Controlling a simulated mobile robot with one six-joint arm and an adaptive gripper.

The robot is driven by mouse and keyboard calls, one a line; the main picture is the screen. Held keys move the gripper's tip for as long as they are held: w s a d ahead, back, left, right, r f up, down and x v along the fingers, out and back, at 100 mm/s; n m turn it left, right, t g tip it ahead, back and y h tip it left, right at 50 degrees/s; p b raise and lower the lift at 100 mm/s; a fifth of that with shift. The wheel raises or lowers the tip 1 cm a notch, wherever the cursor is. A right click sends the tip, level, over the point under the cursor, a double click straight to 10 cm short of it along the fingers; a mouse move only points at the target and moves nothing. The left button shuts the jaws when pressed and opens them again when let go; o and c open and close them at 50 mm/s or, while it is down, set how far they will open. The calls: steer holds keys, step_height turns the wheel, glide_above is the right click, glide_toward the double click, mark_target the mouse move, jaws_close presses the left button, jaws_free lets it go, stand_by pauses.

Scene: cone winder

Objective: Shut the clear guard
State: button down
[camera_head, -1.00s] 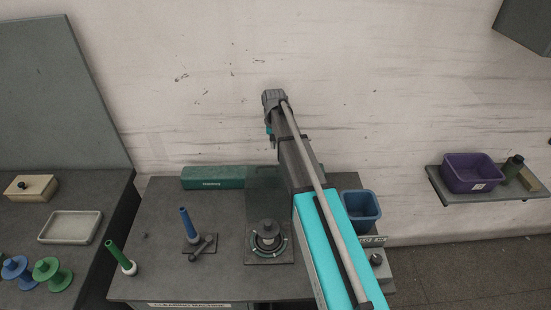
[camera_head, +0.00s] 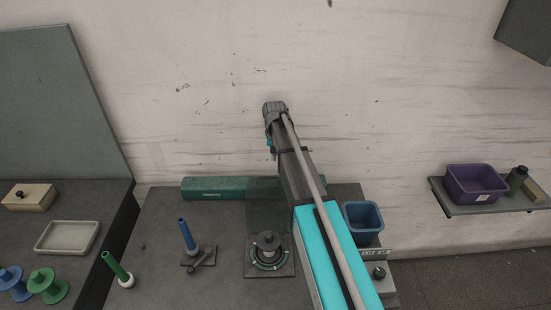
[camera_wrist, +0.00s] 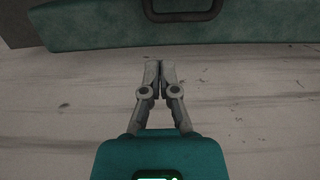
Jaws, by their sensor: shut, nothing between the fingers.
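The clear guard (camera_head: 262,202) shows in the head view as a dim see-through panel. It stands upright behind the round dark spindle seat (camera_head: 268,252), in front of the long green housing (camera_head: 213,188). My arm covers its right side. My gripper is at the far end of my arm, near the wall; its fingers are hard to make out in the head view. In the wrist view my gripper (camera_wrist: 159,70) is shut and empty, with pale wall behind it. The green housing (camera_wrist: 90,28) crosses the top there, with a dark handle-like frame (camera_wrist: 183,16) against it.
A blue bin (camera_head: 362,219) is right of my arm. A purple bin (camera_head: 474,182) sits on the right wall shelf. The wall is close behind the bench.

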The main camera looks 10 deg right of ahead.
steer(key=shift+s+f+b, duration=0.2)
steer(key=shift+f+b, duration=1.85)
steer(key=shift+f, duration=0.15)
steer(key=shift+s+f+b, duration=0.2)
steer(key=shift+f+b, duration=1.85)
steer(key=shift+f, duration=0.15)
steer(key=shift+s+r, duration=0.1)
steer(key=shift+r, duration=0.05)
steer(key=shift+s+a+r+p, duration=0.1)
steer(key=shift+s+r+p, duration=0.15)
steer(key=shift+p, duration=0.25)
